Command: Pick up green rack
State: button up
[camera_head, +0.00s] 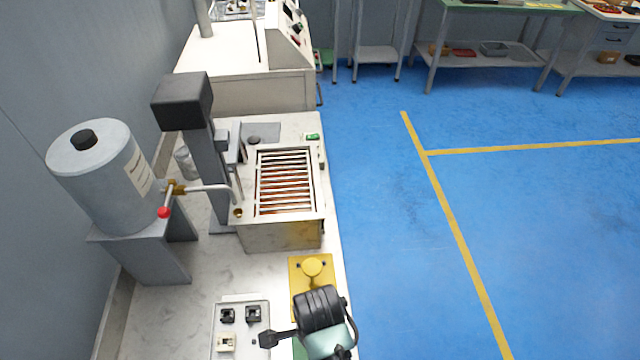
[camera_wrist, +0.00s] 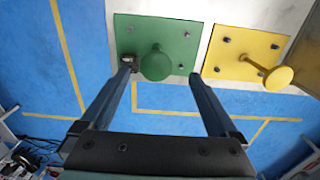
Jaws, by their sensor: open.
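The green rack (camera_wrist: 180,36) is a flat square green plate with bolts at its corners and a round green knob (camera_wrist: 157,64) standing up from it. In the wrist view it lies at the upper middle. My gripper (camera_wrist: 162,72) is open, with one finger on each side of the knob in the picture. I cannot tell whether the fingertips are level with the knob or still apart from it in depth. Nothing is held. In the head view my wrist hides most of the green rack, leaving a small green patch (camera_head: 299,349).
A similar yellow plate with a yellow knob (camera_head: 312,267) sits just beside the green one. A tray with black and cream parts (camera_head: 241,314) lies to the left. A metal tank with a slatted top (camera_head: 284,182) stands behind. Blue floor (camera_head: 400,260) is open at right.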

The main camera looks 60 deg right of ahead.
jog(key=shift+s+a+f+p, duration=0.1)
jog(key=shift+s+f+p, duration=0.15)
jog(key=shift+f, duration=1.25)
jog(key=shift+s+f+p, duration=0.1)
jog(key=shift+f+p, duration=0.1)
jog(key=shift+f, duration=1.3)
jog(key=shift+c, duration=0.2)
grip_shut()
jog(key=shift+r, duration=0.1)
